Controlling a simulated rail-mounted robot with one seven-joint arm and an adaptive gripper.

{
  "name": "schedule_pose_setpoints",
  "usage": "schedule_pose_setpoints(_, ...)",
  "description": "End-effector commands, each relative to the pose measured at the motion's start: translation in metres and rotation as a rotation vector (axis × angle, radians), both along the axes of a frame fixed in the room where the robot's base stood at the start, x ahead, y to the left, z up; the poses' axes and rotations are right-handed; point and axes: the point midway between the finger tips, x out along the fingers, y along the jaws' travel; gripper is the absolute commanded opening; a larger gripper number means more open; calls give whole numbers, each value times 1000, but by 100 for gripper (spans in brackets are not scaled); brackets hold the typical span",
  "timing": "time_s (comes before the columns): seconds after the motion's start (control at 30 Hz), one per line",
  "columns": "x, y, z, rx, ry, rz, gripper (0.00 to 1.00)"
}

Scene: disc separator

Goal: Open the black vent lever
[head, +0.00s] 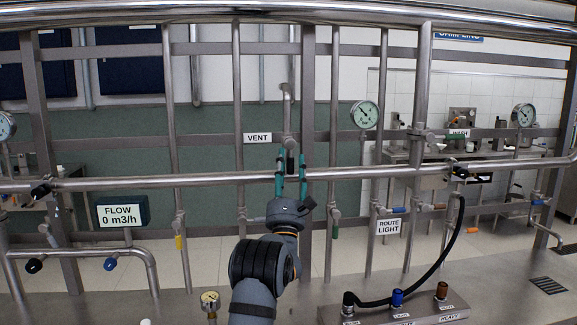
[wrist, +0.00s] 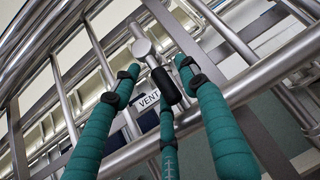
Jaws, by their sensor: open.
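The black vent lever (head: 290,164) hangs down from a metal valve on a vertical pipe, just below and right of the VENT label (head: 257,138). In the wrist view the lever (wrist: 166,85) is a short black grip on a silver stem, near the picture's middle. My gripper (head: 291,160) has teal fingers that point up, one on each side of the lever. In the wrist view the gripper (wrist: 158,72) is open, with fingers left and right of the lever and another below it. I cannot tell whether any finger touches the lever.
A horizontal pipe (head: 365,173) runs across the rack close to my fingers, with vertical pipes on both sides. A gauge (head: 364,114) stands to the right. A FLOW display (head: 122,212) is at left. A bench with coloured hose fittings (head: 397,299) is at lower right.

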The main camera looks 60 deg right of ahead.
Motion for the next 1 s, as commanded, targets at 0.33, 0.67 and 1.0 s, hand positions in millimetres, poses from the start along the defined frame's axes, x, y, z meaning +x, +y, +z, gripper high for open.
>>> schedule_pose_setpoints(0.33, -11, 23, -28, 5, 3, 0, 43)
schedule_pose_setpoints(0.67, -30, 64, -72, 2, 2, 1, 43)
schedule_pose_setpoints(1.0, -37, 77, -85, 1, 0, -1, 43)
